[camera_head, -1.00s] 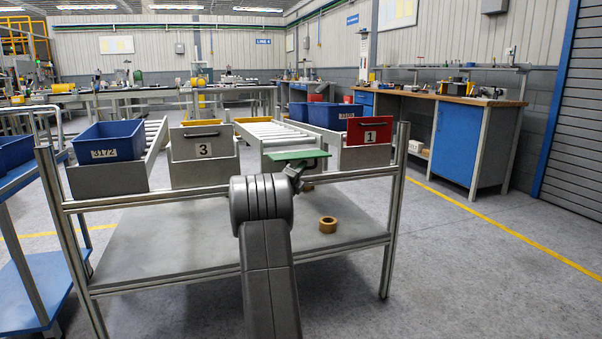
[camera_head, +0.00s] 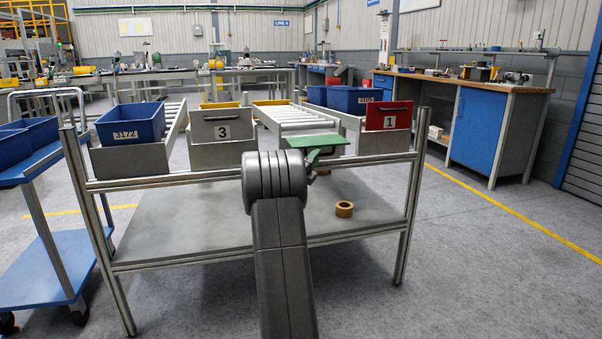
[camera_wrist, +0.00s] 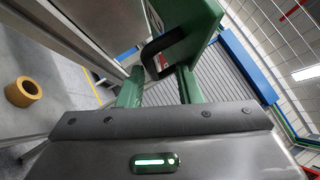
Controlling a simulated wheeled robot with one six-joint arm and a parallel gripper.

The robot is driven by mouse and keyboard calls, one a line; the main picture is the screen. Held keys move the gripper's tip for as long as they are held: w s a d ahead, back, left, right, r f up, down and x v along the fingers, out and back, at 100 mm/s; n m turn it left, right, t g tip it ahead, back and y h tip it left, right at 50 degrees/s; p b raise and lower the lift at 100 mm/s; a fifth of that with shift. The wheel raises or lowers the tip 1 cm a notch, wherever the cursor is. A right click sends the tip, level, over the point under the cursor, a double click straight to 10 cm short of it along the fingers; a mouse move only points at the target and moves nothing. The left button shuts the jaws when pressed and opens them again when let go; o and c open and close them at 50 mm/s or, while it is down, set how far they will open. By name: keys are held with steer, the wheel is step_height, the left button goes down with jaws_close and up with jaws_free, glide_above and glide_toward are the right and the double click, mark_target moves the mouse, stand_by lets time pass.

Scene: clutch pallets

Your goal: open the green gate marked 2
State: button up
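The green gate (camera_head: 315,141) is at the front of the lane between gates 3 and 1. In the head view it lies tipped over, nearly flat, with its broad face up; its number does not show. In the wrist view the green gate (camera_wrist: 192,22) fills the top middle, with its black loop handle (camera_wrist: 160,46) on the near side. My gripper (camera_wrist: 158,74) has its two green fingers spread apart. The handle is just beyond and between the fingertips; I see no finger closed on it. In the head view my arm hides most of the gripper.
Grey gate 3 (camera_head: 221,124) and red gate 1 (camera_head: 388,116) stand upright on either side. A blue bin (camera_head: 130,123) sits at the left lane. A tape roll (camera_head: 344,209) lies on the lower shelf. A blue cart (camera_head: 45,272) stands close at left; floor is clear at right.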

steer(key=p+v, duration=0.1)
steer(key=v, duration=0.9)
steer(key=shift+p, duration=0.3)
steer(key=shift+s+a+f, duration=0.1)
steer(key=shift+a, duration=0.05)
steer(key=shift+c, duration=0.4)
